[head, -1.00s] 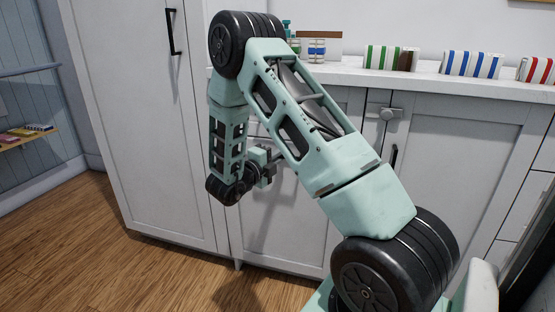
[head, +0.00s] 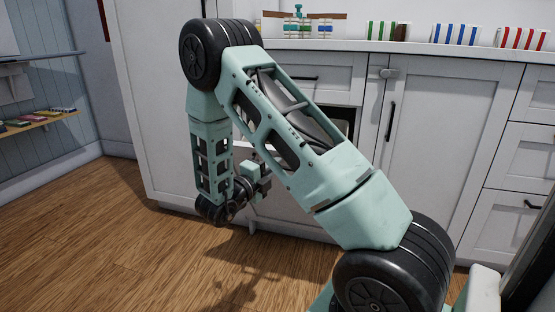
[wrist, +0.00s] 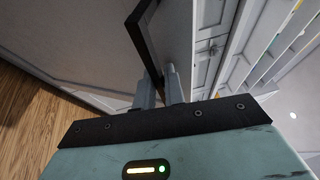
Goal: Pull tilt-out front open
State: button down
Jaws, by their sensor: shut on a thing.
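The tilt-out front (head: 287,212) is a pale grey cabinet panel below a drawer. It leans out from the cabinet, and a dark gap (head: 346,114) shows above it beside my arm. My arm hides much of it. My gripper (head: 266,183) is low in front of the panel in the head view. In the wrist view my gripper (wrist: 161,90) has its two fingers closed around the lower end of a black bar handle (wrist: 143,42). The panel also shows right beside that handle (wrist: 175,38).
A drawer (head: 310,77) sits above the gap, and a latched cabinet door (head: 445,125) stands to the right. The counter (head: 420,47) holds striped boxes (head: 455,34). A tall cabinet stands left. The wooden floor (head: 120,240) is clear at front left.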

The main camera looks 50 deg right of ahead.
jog(key=shift+s+a+f+b, duration=0.3)
jog(key=shift+a+f, duration=0.3)
jog(key=shift+a, duration=0.15)
jog(key=shift+s+a+f+b, duration=0.2)
jog(key=shift+s+a+f, duration=0.1)
jog(key=shift+a+f, duration=0.35)
jog(key=shift+a+r, duration=0.1)
jog(key=c, duration=1.5)
grip_release()
jog(key=a+p, duration=0.1)
jog(key=a, duration=0.4)
jog(key=a+f+p, duration=0.1)
jog(key=a+p, duration=0.1)
jog(key=a, duration=0.4)
jog(key=a+f+p, duration=0.1)
jog(key=a, duration=0.5)
jog(key=shift+a, duration=0.15)
